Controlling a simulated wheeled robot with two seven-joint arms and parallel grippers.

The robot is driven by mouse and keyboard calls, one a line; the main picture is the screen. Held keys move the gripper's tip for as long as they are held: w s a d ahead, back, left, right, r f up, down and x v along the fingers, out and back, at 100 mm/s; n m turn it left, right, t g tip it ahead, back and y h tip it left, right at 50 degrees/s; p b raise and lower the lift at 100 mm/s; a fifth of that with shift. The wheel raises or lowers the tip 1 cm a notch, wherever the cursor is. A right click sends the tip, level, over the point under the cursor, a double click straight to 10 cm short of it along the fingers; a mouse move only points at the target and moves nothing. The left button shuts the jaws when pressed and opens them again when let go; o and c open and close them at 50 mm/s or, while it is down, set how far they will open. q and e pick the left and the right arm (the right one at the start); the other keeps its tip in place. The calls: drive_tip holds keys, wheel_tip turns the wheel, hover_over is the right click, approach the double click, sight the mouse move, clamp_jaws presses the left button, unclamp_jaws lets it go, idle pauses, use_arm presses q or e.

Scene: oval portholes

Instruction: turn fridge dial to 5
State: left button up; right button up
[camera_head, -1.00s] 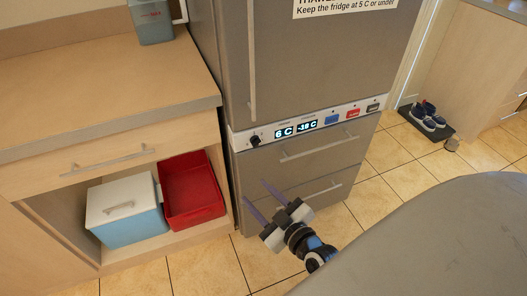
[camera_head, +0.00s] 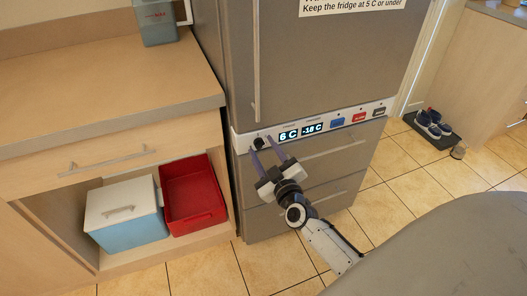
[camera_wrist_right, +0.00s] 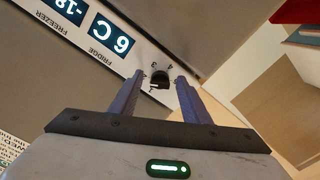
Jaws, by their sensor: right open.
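The fridge dial (camera_head: 259,143) is a small black knob at the left end of the white control strip (camera_head: 360,118). Beside it the fridge display (camera_head: 289,135) reads 6 C and the freezer display (camera_head: 312,129) reads -18 C. My right gripper (camera_head: 263,149) is open, its two purple fingers pointing up at the dial. In the right wrist view the dial (camera_wrist_right: 160,78) appears between the open fingertips of the right gripper (camera_wrist_right: 161,80); I cannot tell whether they touch it. My left gripper is not in view.
Blue (camera_head: 337,122), red (camera_head: 359,117) and dark (camera_head: 379,111) buttons sit further right on the strip. Drawer handles lie below it. A cabinet at left holds a blue box (camera_head: 125,218) and red bin (camera_head: 193,196). Shoes (camera_head: 433,123) lie on a mat at right.

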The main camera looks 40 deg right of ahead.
drive_tip(key=shift+w, duration=0.1)
drive_tip(key=c, duration=1)
